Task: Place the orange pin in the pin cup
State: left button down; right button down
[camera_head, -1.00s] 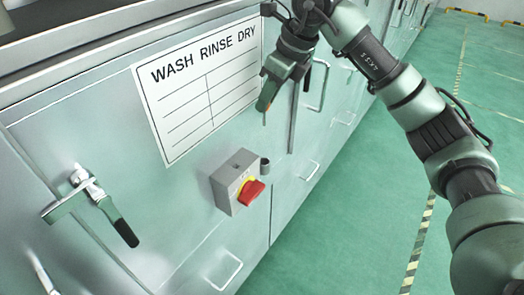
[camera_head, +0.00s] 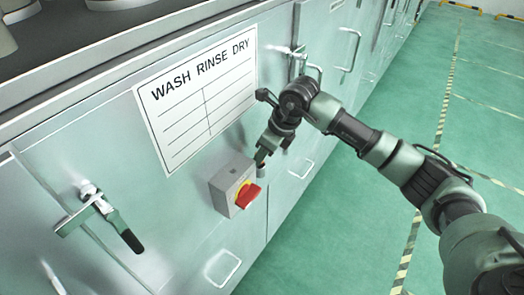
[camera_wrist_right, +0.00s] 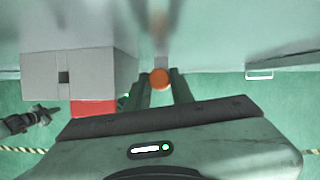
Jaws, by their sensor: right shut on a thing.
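My right gripper (camera_head: 262,160) is at the front of the cabinet, just above the small grey pin cup (camera_head: 261,172) beside the switch box. In the right wrist view, the gripper (camera_wrist_right: 160,90) is shut on the orange pin (camera_wrist_right: 159,79), whose round orange end shows between the fingers. The pin's lower part is hidden, and I cannot tell whether it is inside the cup or only over it. A small dark jointed part at the left edge of the wrist view may be my left gripper; its jaws are unclear.
The grey switch box (camera_head: 232,184) with a red knob (camera_head: 248,195) sits close left of the cup. A wash-rinse-dry chart (camera_head: 200,98) is above it. A lever handle (camera_head: 118,225) sticks out at the left. The green floor (camera_head: 345,235) at the right is open.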

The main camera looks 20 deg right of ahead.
jog(key=shift+f, duration=0.15)
jog(key=c, duration=1.2)
grip_release()
jog(key=shift+r, duration=0.25)
jog(key=b+v, duration=0.3)
jog(key=v, duration=0.9)
jog(key=shift+f, duration=0.1)
